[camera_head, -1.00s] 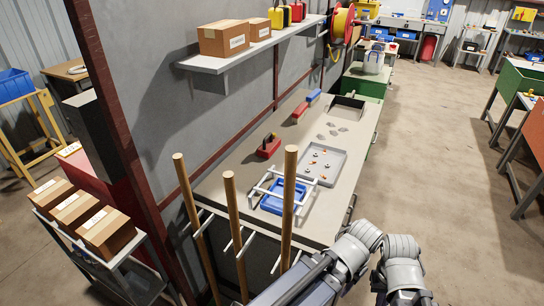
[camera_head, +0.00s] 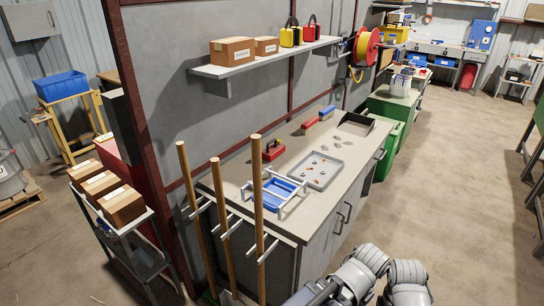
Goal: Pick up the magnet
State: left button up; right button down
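The magnet appears to be the red block with a dark handle (camera_head: 273,150), standing on the workbench (camera_head: 232,172) near the wall. A grey tray (camera_head: 316,184) with small scraps lies to its right and nearer the bench's front edge. A blue tray in a white frame (camera_head: 273,194) is at the near end of the bench. My grey arm links show at the bottom right, well short of the magnet. Neither gripper is in view, and nothing touches the magnet.
Wooden poles on a rack (camera_head: 222,235) stand upright before the bench's near end. A shelf (camera_head: 240,75) with boxes overhangs its back. A red block (camera_head: 310,123) and a blue block (camera_head: 328,111) lie farther along. Floor (camera_head: 440,190) to the right is clear.

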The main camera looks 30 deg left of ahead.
aim_at(274, 147)
jog(key=i+l+u, duration=0.1)
jog(key=l, duration=0.2)
jog(key=i+l+u, duration=0.25)
jog(key=i+l, duration=0.15)
jog(key=l, duration=0.25)
jog(key=i+l+u, duration=0.1)
jog(key=i+l, duration=0.15)
jog(key=i+l+u, duration=0.1)
jog(key=i+l, duration=0.2)
jog(key=l, duration=0.2)
jog(key=i+l+u, duration=0.1)
jog(key=i+l, duration=0.15)
jog(key=l, duration=0.15)
jog(key=i+l, duration=0.2)
jog(key=l, duration=0.2)
jog(key=u, duration=0.05)
